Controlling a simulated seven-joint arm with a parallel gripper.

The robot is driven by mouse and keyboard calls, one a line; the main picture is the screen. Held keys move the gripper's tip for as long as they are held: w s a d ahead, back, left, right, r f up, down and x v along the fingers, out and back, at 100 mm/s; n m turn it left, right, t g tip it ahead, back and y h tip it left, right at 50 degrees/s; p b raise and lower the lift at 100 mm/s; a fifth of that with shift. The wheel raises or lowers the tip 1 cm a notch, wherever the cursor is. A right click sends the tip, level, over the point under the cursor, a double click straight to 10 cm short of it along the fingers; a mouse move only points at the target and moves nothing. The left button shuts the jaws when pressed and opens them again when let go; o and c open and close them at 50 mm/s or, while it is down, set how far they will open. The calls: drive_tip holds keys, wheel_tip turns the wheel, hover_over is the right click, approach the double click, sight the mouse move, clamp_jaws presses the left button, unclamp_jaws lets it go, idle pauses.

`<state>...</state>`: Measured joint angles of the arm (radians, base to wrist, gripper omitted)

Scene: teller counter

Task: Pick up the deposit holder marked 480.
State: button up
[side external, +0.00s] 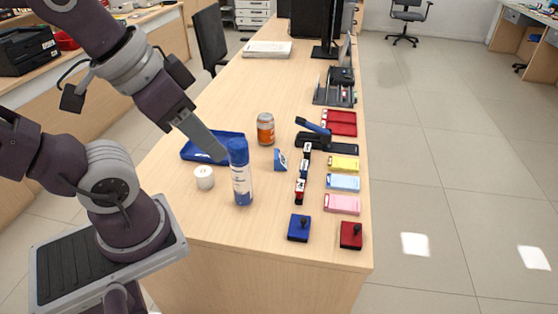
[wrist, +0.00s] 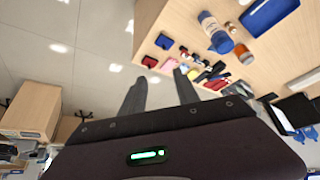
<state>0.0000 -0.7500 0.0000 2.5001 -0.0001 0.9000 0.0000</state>
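No marking 480 is legible in either view, so I cannot tell which item is the deposit holder marked 480. Flat yellow (side external: 343,164), light blue (side external: 343,182) and pink (side external: 342,204) pieces lie in a column near the counter's right edge. A small blue-and-white piece (side external: 280,160) stands near the counter's middle. My gripper (side external: 217,150) is above the counter's left part, well left of the coloured column; its tip end is close to the blue bottle in the side view. In the wrist view my gripper (wrist: 160,75) has its two fingers apart with nothing between them.
Counter near the front left is clear.

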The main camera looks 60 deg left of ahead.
drive_tip(key=o, duration=0.9)
